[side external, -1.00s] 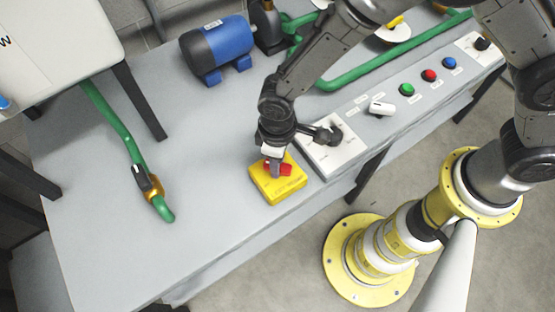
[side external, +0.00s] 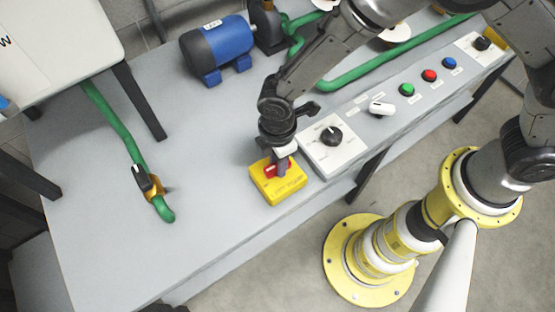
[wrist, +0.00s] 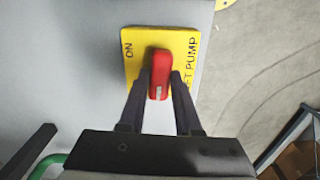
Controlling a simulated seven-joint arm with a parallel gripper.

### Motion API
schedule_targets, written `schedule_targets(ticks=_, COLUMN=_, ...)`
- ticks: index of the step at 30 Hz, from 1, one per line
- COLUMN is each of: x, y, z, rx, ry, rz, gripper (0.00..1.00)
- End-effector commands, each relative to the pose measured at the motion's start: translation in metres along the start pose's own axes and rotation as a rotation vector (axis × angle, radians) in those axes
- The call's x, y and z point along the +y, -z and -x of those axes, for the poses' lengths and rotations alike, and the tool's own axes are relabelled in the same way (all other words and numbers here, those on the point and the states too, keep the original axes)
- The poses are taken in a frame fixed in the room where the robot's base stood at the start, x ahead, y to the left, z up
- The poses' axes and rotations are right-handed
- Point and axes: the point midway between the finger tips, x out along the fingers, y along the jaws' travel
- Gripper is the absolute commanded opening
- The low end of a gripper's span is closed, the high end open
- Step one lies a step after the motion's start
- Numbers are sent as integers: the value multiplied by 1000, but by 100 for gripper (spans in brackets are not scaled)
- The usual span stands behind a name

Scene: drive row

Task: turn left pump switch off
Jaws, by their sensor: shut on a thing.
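The left pump switch is a yellow box (side external: 264,187) with a red handle (side external: 271,171) on the bench. In the wrist view the yellow plate (wrist: 134,62) reads "ON" on the left and part of "LEFT PUMP" on the right. The red handle (wrist: 160,75) lies lengthwise up and down the picture, parallel to the lettering. My gripper (side external: 283,173) is over the box with its fingers around the handle. In the wrist view my gripper (wrist: 160,82) is shut on the handle, one finger each side. Any "OFF" mark is not visible.
A white panel with a black knob (side external: 331,136) stands just right of the box. A white switch (side external: 381,108) and green, red and blue buttons (side external: 429,75) follow along the bench edge. A blue motor (side external: 218,48) and a green pipe with a valve (side external: 147,182) lie behind and left.

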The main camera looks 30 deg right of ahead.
Motion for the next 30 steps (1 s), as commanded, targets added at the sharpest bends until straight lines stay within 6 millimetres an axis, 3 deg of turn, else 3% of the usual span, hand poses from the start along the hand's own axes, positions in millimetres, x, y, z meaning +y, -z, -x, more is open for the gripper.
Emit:
schedule_targets(ticks=22, x=0, y=1, z=2, rx=2, ry=-2, rz=84, gripper=0)
schedule_targets(ticks=23, x=0, y=1, z=2, rx=2, ry=-2, rz=84, gripper=38)
schedule_targets(ticks=27, x=0, y=1, z=1, rx=1, ry=-1, rz=83, gripper=62)
schedule_targets(ticks=30, x=0, y=0, z=1, rx=1, ry=-1, rz=82, gripper=62)
